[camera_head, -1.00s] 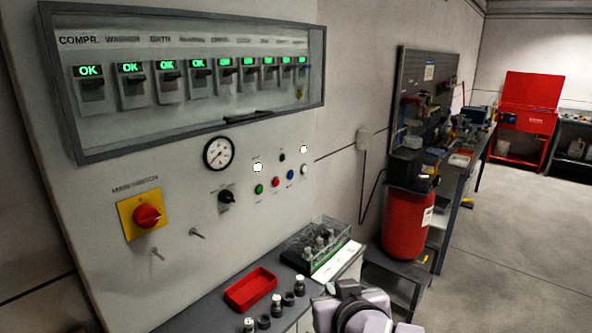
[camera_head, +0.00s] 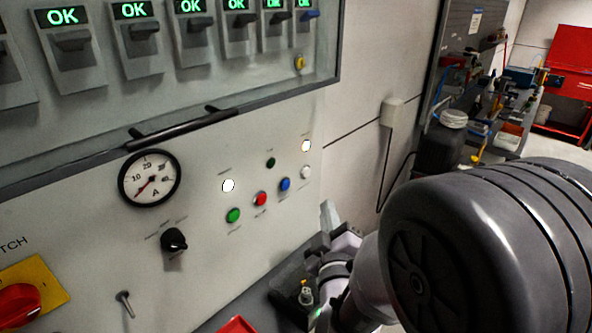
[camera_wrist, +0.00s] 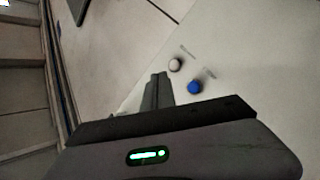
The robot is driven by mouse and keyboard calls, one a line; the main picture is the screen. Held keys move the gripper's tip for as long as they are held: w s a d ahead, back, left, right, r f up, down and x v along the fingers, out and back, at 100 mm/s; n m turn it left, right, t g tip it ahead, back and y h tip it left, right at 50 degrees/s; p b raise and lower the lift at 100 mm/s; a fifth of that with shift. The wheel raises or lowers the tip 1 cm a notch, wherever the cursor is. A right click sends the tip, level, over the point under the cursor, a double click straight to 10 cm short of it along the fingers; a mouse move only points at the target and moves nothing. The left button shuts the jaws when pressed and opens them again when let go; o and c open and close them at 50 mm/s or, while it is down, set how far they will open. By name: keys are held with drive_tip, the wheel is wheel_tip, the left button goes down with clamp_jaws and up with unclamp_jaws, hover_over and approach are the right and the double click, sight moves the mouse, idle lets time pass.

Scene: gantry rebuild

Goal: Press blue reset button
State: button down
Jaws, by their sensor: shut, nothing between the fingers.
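The blue button (camera_head: 285,184) sits on the light control panel, right of the red button and left of a white one. It also shows in the wrist view (camera_wrist: 194,87), just right of my fingertips. My gripper (camera_wrist: 158,84) is shut and empty, with its narrow fingers together. It appears apart from the button, though the exact gap to the panel cannot be told. In the head view my gripper (camera_head: 326,216) is below and to the right of the blue button, and my arm covers the lower right.
Near the blue button are a red button (camera_head: 260,199), a green button (camera_head: 233,215), a white button (camera_head: 305,172) and a small dark one (camera_head: 270,162). A black selector knob (camera_head: 174,241) and a round gauge (camera_head: 149,178) are to the left. A glazed breaker cabinet (camera_head: 200,127) is above.

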sight(285, 185)
drive_tip(key=w+a+p, duration=0.2)
drive_tip(key=w+a, duration=0.2)
drive_tip(key=a, duration=0.3)
drive_tip(key=shift+w+p, duration=0.3)
drive_tip(key=shift+w, duration=0.1)
idle(2.0)
drive_tip(key=shift+w+a+b, duration=0.25)
drive_tip(key=shift+a+b, duration=0.1)
drive_tip(key=shift+b, duration=0.05)
drive_tip(key=shift+w+a+r, duration=0.1)
drive_tip(key=shift+w+a, duration=0.15)
drive_tip(key=shift+a, duration=0.05)
idle(0.5)
drive_tip(key=shift+b, duration=0.35)
drive_tip(key=shift+s+d+b, duration=0.5)
drive_tip(key=shift+d+b, duration=0.05)
drive_tip(key=shift+d, duration=0.1)
